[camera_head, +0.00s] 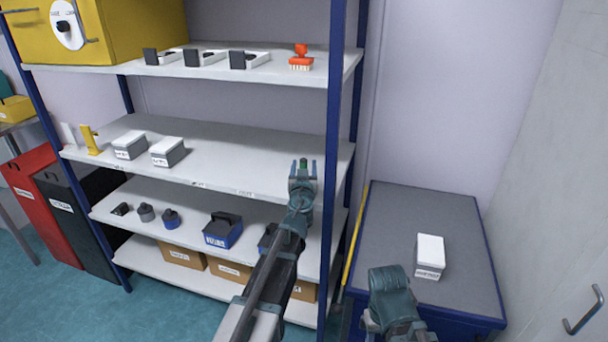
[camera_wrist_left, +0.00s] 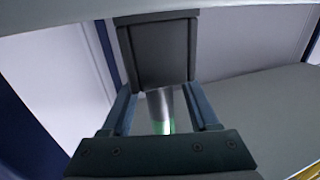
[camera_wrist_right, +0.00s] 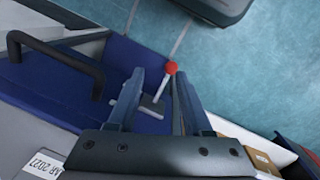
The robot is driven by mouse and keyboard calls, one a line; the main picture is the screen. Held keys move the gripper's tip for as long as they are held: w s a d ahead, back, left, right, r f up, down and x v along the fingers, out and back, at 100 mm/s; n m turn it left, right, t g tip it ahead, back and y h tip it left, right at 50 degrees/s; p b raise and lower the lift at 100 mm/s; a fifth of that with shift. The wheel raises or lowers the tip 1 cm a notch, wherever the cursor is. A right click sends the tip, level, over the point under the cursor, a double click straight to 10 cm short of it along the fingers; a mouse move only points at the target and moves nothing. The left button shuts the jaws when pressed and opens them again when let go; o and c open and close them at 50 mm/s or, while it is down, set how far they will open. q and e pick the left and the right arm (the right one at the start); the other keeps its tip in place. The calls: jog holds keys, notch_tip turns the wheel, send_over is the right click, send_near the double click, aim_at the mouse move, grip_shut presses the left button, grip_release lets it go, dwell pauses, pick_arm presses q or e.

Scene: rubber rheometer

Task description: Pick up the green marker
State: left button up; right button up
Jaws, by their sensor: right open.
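The green marker (camera_head: 303,163) is at the front of the middle shelf's right end, with my left gripper (camera_head: 303,174) at it. The left fingers stand on either side of the marker with gaps, so that gripper is open. In the left wrist view, the marker (camera_wrist_left: 161,108) shows as a silver body with a green band between the fingers; its lower part is hidden by the gripper. My right gripper (camera_head: 390,285) is open and empty, low at the right, in front of the grey-topped blue bench. It also shows in the right wrist view (camera_wrist_right: 163,85).
The blue rack post (camera_head: 335,120) stands close right of my left gripper. Two small boxes (camera_head: 167,152) sit farther left on the middle shelf (camera_head: 235,160). A white-lidded box (camera_head: 430,255) is on the bench (camera_head: 400,215). A red-knobbed lever (camera_wrist_right: 171,68) shows beyond the right fingers.

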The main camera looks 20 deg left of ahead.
pick_arm(q)
grip_shut()
jog(key=shift+r, duration=0.2)
pick_arm(e)
jog(key=shift+r, duration=0.2)
